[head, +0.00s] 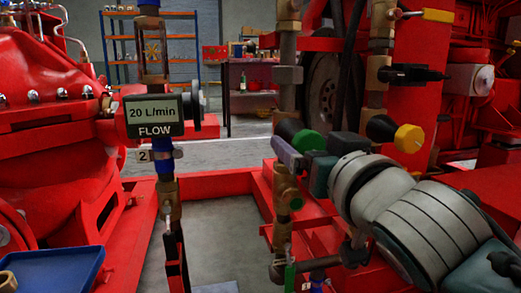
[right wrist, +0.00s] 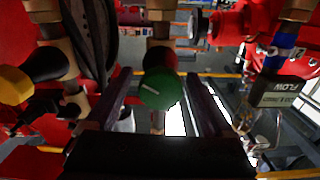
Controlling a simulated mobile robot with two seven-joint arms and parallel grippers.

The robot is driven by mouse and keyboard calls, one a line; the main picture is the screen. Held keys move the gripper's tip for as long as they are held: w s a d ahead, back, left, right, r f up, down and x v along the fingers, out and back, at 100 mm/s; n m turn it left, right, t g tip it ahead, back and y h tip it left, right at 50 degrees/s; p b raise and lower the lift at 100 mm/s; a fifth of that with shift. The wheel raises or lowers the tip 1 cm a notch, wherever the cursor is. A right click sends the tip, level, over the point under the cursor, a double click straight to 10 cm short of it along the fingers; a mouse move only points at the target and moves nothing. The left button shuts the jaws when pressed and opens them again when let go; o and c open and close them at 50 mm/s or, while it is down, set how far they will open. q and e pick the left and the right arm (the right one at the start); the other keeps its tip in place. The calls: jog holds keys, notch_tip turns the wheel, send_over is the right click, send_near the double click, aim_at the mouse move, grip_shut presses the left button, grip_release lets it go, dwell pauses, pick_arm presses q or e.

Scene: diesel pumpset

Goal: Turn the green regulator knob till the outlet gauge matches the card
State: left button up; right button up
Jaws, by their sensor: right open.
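The green regulator knob (head: 305,140) sits on a dark fitting at the brass and steel pipe, partly hidden behind my right gripper (head: 300,150). In the right wrist view the round green knob (right wrist: 160,89), with a white line on its face, shows between the two dark fingers. The fingers are open with a visible gap on each side of the knob. I cannot tell how deep the knob lies between them. A flow meter (head: 155,117) at the left reads 20 L/min. I cannot make out the outlet gauge or the card. My left gripper is out of view.
A yellow knob (head: 408,138) is on the pipe right of the green one. A yellow-handled valve (head: 437,15) is above it. A red frame (head: 205,185) surrounds a grey floor area. A blue tray (head: 50,272) is at the lower left. Shelves stand behind.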

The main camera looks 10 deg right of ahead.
jog(key=shift+c, duration=0.6)
jog(key=c, duration=1.3)
jog(key=shift+o, duration=0.2)
